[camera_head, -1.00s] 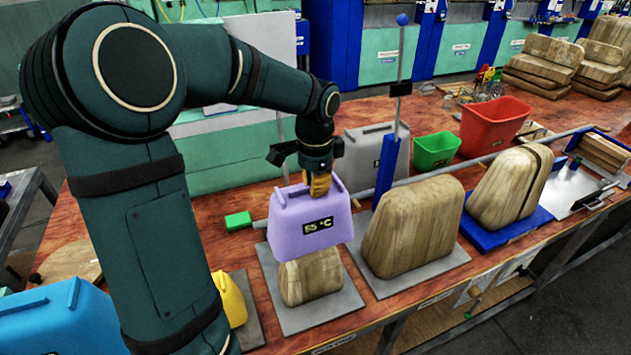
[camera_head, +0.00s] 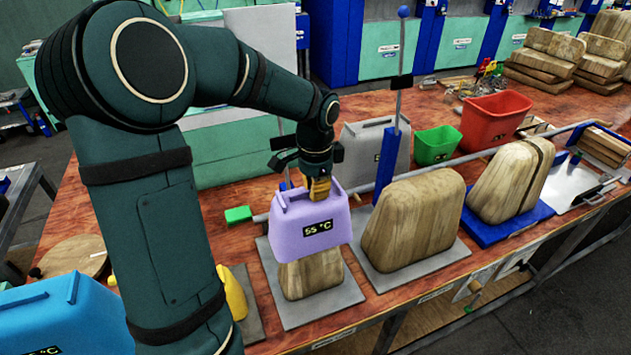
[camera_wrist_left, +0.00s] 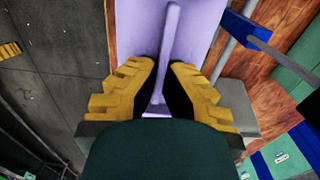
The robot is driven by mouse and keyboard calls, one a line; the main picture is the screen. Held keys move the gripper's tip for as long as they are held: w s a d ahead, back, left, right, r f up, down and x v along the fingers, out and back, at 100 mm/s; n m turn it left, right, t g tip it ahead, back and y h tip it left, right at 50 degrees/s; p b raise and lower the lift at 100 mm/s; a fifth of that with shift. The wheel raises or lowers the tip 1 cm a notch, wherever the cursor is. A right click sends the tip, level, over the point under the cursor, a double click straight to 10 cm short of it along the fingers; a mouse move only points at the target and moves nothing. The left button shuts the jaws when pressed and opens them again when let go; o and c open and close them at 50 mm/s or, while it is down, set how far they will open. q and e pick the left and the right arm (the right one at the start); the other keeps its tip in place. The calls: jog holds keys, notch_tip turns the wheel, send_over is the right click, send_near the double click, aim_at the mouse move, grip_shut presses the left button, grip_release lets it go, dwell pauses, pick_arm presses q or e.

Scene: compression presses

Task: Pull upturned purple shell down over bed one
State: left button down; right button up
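The purple shell (camera_head: 292,240), with a 55 °C label, sits open side down over the upper part of a wooden block (camera_head: 310,277). The block's lower part still shows below the shell's rim. The block stands on a grey plate (camera_head: 345,295). My left gripper (camera_head: 317,192) is above the shell's top, at its handle. In the left wrist view its yellow fingers (camera_wrist_left: 164,75) close in on both sides of the shell's thin handle bar (camera_wrist_left: 170,25). My right gripper is not in view.
A larger wooden block (camera_head: 415,220) stands close on the right, with a blue post (camera_head: 388,165) behind it. A grey shell (camera_head: 362,150) stands behind. A yellow object (camera_head: 236,295) and a blue shell (camera_head: 65,310) are on the left. A green block (camera_head: 238,214) lies behind left.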

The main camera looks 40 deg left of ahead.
pick_arm(q)
jog(key=shift+f+b, duration=0.8)
jog(key=shift+f, duration=0.1)
notch_tip(320, 180, down, 12)
jog(key=b, duration=1)
jog(key=shift+f, duration=0.2)
jog(key=shift+f+b, duration=0.6)
jog(key=shift+f, duration=0.25)
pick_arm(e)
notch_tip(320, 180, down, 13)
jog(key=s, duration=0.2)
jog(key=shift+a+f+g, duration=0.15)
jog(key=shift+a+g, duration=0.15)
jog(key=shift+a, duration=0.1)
pick_arm(q)
jog(key=shift+f+b, duration=0.45)
jog(key=shift+f, duration=0.2)
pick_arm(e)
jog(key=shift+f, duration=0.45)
pick_arm(q)
jog(key=c, duration=1.1)
grip_release()
jog(key=shift+o, duration=0.2)
jog(key=shift+r, duration=0.15)
